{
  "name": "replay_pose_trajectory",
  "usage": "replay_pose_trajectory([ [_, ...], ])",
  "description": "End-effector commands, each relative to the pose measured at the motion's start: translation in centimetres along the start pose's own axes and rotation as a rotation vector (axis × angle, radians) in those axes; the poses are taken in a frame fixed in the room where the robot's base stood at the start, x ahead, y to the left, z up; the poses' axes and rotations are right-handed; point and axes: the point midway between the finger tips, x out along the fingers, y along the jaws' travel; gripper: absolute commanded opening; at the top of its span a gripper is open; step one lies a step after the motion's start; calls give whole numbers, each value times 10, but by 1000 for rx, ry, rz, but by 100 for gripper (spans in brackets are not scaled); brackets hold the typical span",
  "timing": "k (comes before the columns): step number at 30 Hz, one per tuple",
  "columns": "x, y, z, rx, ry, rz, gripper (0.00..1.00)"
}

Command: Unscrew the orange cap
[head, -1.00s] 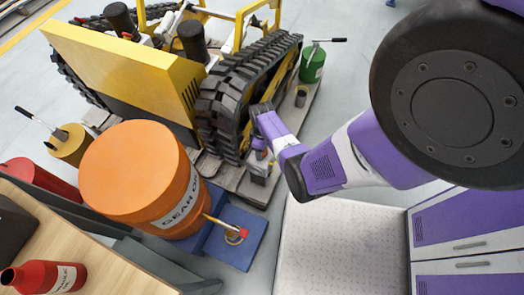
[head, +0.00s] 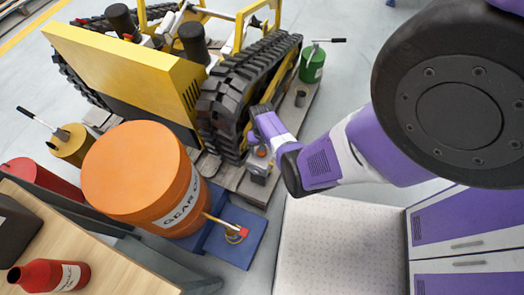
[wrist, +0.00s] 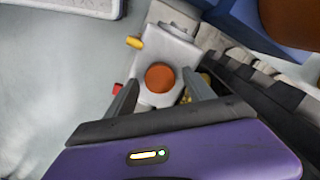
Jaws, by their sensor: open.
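The round orange cap (wrist: 160,78) sits on top of a pale grey housing (wrist: 170,50) in the wrist view. In the head view the cap (head: 262,153) is a small orange spot beside the black track. My gripper (wrist: 160,82) is open, with one grey finger on each side of the cap in the wrist picture. A gap shows on both sides, and I cannot tell whether the fingertips are level with the cap. The fingers are hard to make out in the head view.
The tracked yellow carrier (head: 130,70) stands close beside the housing, its black track (head: 235,95) on the right in the wrist view. A large orange drum (head: 140,175) and a blue pallet (head: 235,245) are nearby. A white dotted surface (head: 335,245) lies at the lower right.

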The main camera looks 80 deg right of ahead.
Motion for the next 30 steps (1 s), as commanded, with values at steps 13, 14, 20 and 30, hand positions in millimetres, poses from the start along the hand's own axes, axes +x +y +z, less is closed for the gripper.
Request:
replay_pose_trajectory([
  [13,-1,0,0,563,0,1,62],
  [14,-1,0,0,590,0,0,62],
  [20,0,0,0,663,1,0,62],
  [30,-1,0,0,661,0,0,62],
])
